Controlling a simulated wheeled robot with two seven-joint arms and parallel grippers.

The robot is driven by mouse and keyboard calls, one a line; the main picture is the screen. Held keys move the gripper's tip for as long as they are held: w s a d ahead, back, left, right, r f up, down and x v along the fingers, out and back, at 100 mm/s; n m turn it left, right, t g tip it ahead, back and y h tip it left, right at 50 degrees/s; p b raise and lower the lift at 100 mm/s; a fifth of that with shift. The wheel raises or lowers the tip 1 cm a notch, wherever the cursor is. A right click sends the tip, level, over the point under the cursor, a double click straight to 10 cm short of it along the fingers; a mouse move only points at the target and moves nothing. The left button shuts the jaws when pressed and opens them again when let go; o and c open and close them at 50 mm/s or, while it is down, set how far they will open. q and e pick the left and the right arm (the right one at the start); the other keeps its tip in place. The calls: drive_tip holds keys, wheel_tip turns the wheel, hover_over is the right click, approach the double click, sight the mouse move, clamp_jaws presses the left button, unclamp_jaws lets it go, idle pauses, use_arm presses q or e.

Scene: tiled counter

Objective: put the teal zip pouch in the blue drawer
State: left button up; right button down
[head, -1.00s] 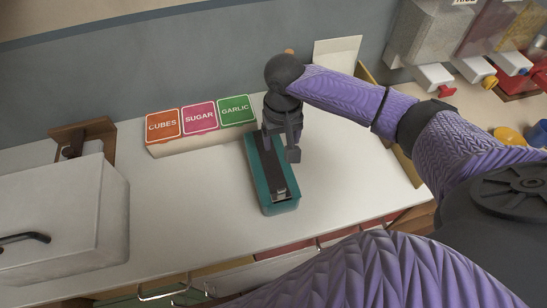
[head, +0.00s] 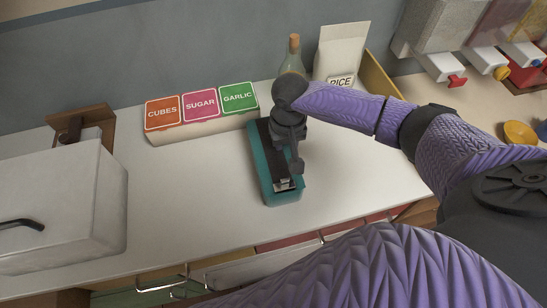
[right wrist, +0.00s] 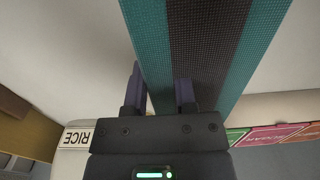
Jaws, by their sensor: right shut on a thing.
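The teal zip pouch (head: 262,172), with a dark lengthwise stripe, lies on the white counter in the middle of the head view. My right gripper (head: 296,160) is at its right side. In the right wrist view, the gripper (right wrist: 161,92) is shut on the pouch (right wrist: 230,55), with one finger outside its edge and one across its face. My left gripper is not in view. Drawer fronts show below the counter edge, including a green one (head: 135,298) and a red one (head: 285,243). I cannot make out a blue drawer.
A canister block labelled cubes, sugar and garlic (head: 200,128) stands behind the pouch. A bottle (head: 292,60) and a rice bag (head: 342,50) stand at the back. A white box (head: 60,205) stands at the left. Counter left of the pouch is clear.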

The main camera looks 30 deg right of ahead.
wheel_tip(320, 180, up, 10)
drive_tip(key=p, duration=0.3)
drive_tip(key=s+a+r+n+b, duration=0.2)
drive_tip(key=a+b, duration=0.5)
drive_tip(key=shift+s+r+n, duration=0.3)
drive_tip(key=shift+s, duration=0.1)
